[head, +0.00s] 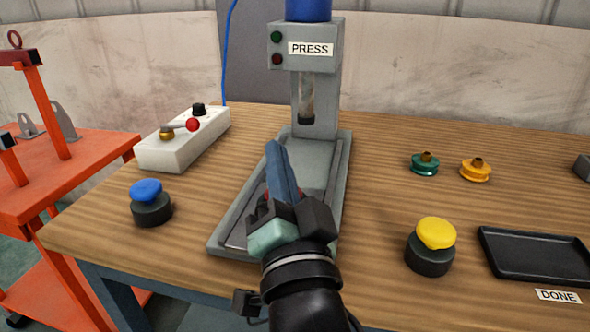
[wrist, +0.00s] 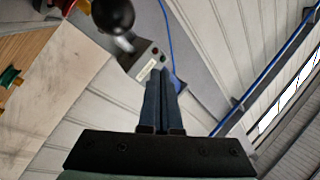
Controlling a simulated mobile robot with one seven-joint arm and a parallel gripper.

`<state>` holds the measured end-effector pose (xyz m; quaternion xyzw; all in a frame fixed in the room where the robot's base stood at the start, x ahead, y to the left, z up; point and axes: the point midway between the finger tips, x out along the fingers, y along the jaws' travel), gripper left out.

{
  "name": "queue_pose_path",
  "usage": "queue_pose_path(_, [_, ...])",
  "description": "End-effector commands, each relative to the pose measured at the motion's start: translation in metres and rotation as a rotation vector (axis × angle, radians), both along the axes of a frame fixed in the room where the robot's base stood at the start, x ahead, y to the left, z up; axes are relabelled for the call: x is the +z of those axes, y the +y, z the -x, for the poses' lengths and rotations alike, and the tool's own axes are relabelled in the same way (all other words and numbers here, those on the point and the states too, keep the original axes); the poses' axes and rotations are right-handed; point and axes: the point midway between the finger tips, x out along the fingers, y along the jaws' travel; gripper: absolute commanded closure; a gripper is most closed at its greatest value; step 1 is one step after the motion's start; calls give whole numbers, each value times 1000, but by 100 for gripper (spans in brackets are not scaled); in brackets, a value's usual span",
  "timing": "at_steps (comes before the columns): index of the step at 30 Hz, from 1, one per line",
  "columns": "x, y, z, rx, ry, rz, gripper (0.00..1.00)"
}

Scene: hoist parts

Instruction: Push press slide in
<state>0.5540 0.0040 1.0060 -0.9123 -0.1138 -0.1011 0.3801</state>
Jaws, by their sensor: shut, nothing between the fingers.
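The grey press (head: 308,85) stands at the back middle of the wooden table, with a PRESS label, a blue top and a dark ram. Its press slide (head: 315,160), a grey plate on a long base with rails (head: 232,230), shows only in part behind my gripper. My gripper (head: 277,150) is shut and empty, its blue fingers pointing up over the slide and base. I cannot tell whether the fingers touch the slide. In the wrist view the fingers (wrist: 160,85) are together, and the press's labelled head (wrist: 147,68) shows beyond them.
A blue button (head: 147,192) and white control box (head: 185,140) stand left. A yellow button (head: 435,235), a black tray (head: 535,255), and green (head: 425,163) and yellow (head: 476,171) pulleys are right. An orange cart (head: 80,165) stands beyond the left edge.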

Motion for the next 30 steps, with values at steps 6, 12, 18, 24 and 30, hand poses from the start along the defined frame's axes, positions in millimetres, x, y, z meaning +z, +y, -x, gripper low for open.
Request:
queue_pose_path(6, [26, -1, -8, 68, 144, -183, 100])
queue_pose_path(12, [34, -1, -9, 114, 272, -367, 100])
queue_pose_path(18, [37, -2, -2, 149, 407, -604, 100])
queue_pose_path(24, [21, -6, 17, 160, 555, -985, 100])
queue_pose_path(30, [-27, -20, 65, 92, 663, -1649, 100])
